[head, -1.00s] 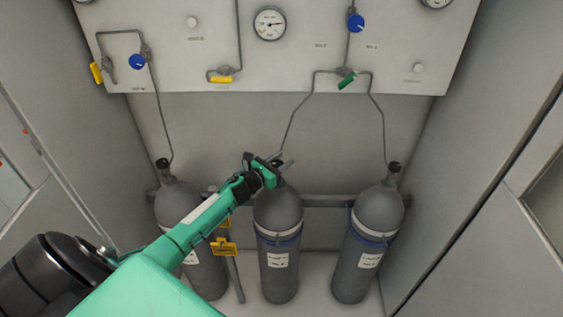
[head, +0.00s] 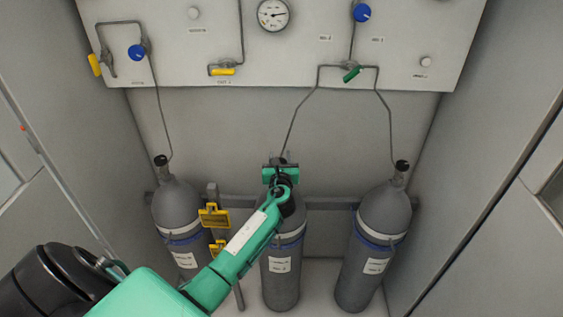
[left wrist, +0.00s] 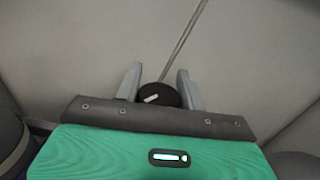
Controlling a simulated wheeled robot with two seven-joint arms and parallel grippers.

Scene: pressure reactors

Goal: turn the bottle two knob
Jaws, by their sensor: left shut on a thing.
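Three grey gas bottles stand in a row. The middle bottle (head: 281,283) has a blue band and a white label too small to read. My left gripper (head: 284,158) is at its top, pointing away towards the back wall, and hides the bottle's neck and knob in the head view. In the left wrist view the black round knob (left wrist: 158,96) with a white mark sits between the two grey fingers (left wrist: 157,88). The gripper is shut on this knob. My right gripper is not in view.
The left bottle (head: 180,210) and right bottle (head: 384,212) stand on either side, each with a black knob. Above is a panel (head: 290,60) with a gauge, valves and thin pipes. Cabinet walls close in both sides.

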